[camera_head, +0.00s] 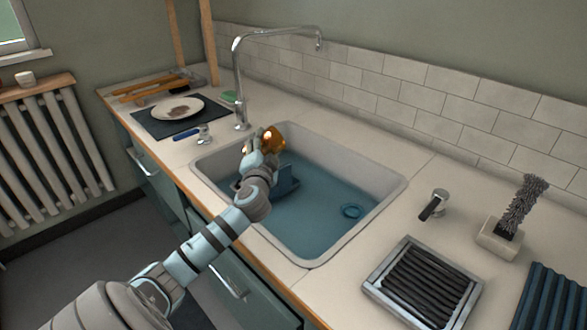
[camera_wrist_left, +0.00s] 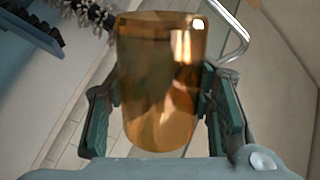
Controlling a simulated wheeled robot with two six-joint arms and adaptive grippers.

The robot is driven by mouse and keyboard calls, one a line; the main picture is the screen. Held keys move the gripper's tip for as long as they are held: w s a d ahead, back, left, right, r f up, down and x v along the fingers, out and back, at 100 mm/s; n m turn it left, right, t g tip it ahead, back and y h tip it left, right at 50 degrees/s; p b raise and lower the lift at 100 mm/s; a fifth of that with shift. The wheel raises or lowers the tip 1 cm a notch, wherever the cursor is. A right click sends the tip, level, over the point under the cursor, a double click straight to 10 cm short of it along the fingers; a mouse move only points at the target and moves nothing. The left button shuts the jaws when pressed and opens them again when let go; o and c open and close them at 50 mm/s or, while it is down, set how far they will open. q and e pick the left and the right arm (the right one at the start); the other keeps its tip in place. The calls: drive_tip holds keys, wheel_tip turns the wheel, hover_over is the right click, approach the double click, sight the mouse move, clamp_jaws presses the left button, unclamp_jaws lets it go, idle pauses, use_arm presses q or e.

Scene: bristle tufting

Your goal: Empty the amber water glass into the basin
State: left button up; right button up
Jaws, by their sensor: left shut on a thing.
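The amber glass (camera_head: 273,138) is over the left part of the sink basin (camera_head: 378,205) in the head view. My left gripper (camera_head: 262,145) is shut on the glass. In the left wrist view the amber glass (camera_wrist_left: 158,90) sits between the two green-padded fingers of my left gripper (camera_wrist_left: 160,115). Whether water is in the glass cannot be told. My right gripper is not in view.
A tall curved faucet (camera_head: 236,80) stands behind the basin's left end. A dark blue object (camera_head: 287,180) is in the basin beside my arm. A plate (camera_head: 178,107) lies on a dark mat at the left. A ridged rack (camera_head: 425,285) and a bristle brush (camera_head: 520,205) stand at the right.

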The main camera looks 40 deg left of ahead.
use_arm(q)
drive_tip(key=shift+f+m, duration=0.15)
drive_tip(key=shift+m, duration=0.15)
drive_tip(key=shift+w+f+m, duration=0.1)
drive_tip(key=shift+f+m, duration=0.05)
drive_tip(key=shift+m, duration=0.35)
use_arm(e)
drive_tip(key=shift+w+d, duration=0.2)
use_arm(q)
drive_tip(key=shift+f, duration=0.1)
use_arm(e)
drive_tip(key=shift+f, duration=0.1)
use_arm(q)
drive_tip(key=shift+f+m+b, duration=0.3)
drive_tip(key=shift+f+b, duration=0.05)
drive_tip(key=shift+d+f, duration=0.1)
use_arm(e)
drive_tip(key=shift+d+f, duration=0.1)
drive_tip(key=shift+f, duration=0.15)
use_arm(q)
drive_tip(key=shift+w+d+f+m, duration=0.15)
drive_tip(key=shift+f+m, duration=0.1)
drive_tip(key=shift+m, duration=0.15)
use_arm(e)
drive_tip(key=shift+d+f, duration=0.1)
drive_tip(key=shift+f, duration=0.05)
